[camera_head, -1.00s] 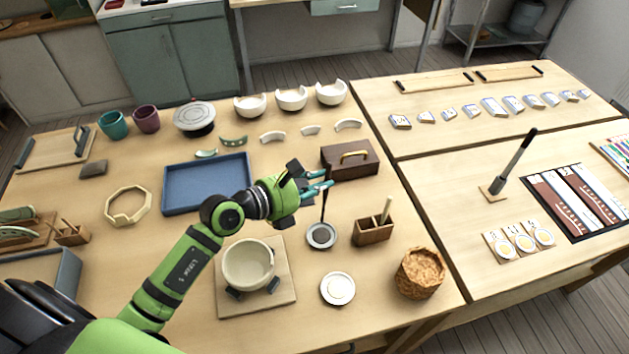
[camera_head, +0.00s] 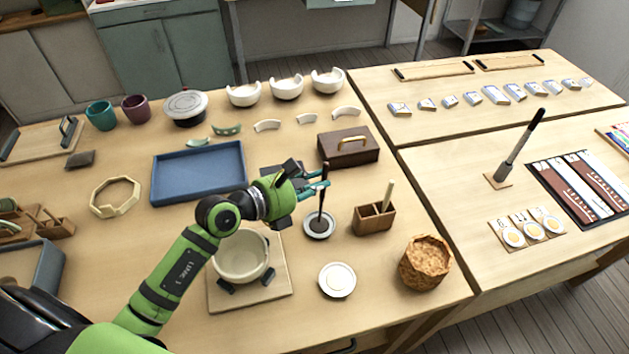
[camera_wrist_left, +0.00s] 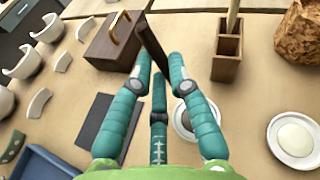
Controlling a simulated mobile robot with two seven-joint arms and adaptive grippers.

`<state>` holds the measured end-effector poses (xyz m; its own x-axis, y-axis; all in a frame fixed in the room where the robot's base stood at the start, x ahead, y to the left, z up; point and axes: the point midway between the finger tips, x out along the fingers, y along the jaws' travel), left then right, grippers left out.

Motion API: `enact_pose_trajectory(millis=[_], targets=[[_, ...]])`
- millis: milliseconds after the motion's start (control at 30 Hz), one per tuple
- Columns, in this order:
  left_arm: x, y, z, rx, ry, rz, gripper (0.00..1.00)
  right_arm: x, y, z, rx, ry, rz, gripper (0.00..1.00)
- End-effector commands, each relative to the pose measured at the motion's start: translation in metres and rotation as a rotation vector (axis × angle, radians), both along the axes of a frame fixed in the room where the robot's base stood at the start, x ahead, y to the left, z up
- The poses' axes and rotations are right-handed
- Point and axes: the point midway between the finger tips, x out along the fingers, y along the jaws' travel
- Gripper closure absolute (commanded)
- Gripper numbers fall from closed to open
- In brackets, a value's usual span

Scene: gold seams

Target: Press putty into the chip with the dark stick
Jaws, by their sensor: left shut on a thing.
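My left gripper (camera_head: 318,184) is shut on the dark stick (camera_head: 322,203), which is nearly upright. The stick's lower end is at the small round dish (camera_head: 310,235) with dark contents; I cannot tell whether it touches them. In the left wrist view the stick (camera_wrist_left: 153,48) stands between the teal fingers (camera_wrist_left: 158,75), and the dish (camera_wrist_left: 181,126) is partly behind one finger. The cream bowl (camera_head: 238,262) stands on a wooden board (camera_head: 281,290) between dark pads, left of the dish. Its rim looks uneven at the right, but the chip is not clear. My right gripper is not seen.
A white dish (camera_head: 337,280) lies in front of the dark dish. A wooden holder (camera_head: 373,219) with a pale stick and a rough brown pot (camera_head: 426,264) stand to the right. A lidded wooden box (camera_head: 348,148) and a blue tray (camera_head: 199,172) are behind.

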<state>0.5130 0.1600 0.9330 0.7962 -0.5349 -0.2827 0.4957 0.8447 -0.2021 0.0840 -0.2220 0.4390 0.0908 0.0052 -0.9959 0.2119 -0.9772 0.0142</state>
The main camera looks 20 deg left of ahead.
Motion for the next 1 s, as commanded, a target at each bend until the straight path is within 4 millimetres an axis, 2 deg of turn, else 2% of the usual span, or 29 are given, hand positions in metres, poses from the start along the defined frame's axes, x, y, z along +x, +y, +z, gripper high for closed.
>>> enact_pose_trajectory(millis=[1000], targets=[[-0.0002,0.0000,-0.0090,0.000,0.001,0.000,0.94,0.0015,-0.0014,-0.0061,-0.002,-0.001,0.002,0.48]])
